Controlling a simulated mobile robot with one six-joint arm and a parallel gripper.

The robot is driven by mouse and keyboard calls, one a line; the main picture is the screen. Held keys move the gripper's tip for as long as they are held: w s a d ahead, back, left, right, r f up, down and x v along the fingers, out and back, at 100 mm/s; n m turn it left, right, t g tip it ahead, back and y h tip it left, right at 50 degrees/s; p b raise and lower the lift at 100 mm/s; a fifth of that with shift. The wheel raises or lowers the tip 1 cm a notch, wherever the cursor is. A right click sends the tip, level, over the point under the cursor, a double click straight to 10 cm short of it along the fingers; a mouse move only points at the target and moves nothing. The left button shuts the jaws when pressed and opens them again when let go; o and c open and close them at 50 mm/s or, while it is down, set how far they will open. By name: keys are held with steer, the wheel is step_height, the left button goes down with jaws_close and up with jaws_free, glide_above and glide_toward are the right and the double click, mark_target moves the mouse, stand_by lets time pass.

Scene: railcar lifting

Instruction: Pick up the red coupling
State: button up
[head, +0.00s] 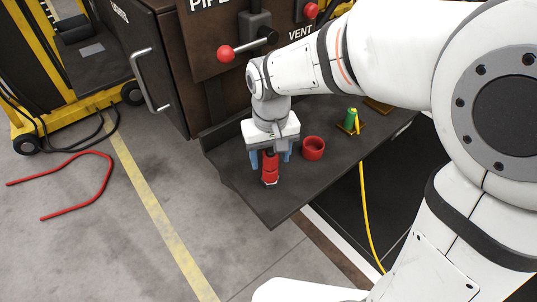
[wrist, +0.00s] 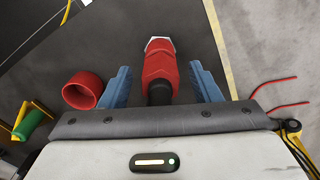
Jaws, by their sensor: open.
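The red coupling (head: 269,166) is on the dark shelf (head: 237,171). In the wrist view, the red coupling (wrist: 160,66) has a pale, angular far end and a black near end. It lies between the two blue fingers of my gripper (wrist: 161,84). My gripper (head: 270,158) is open over the coupling in the head view, with a finger on each side. In the wrist view there are gaps between the coupling and both fingers. The coupling's near end is partly hidden by the gripper body.
A red ring-shaped cup (head: 313,149) stands just right of my gripper. A green cylinder (head: 350,120) in a yellow holder is farther right. The brown cabinet (head: 215,70) with red-knobbed levers rises behind. A yellow hose (head: 366,215) hangs below the shelf's right side.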

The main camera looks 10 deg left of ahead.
steer(key=shift+c, duration=0.6)
steer(key=c, duration=1.1)
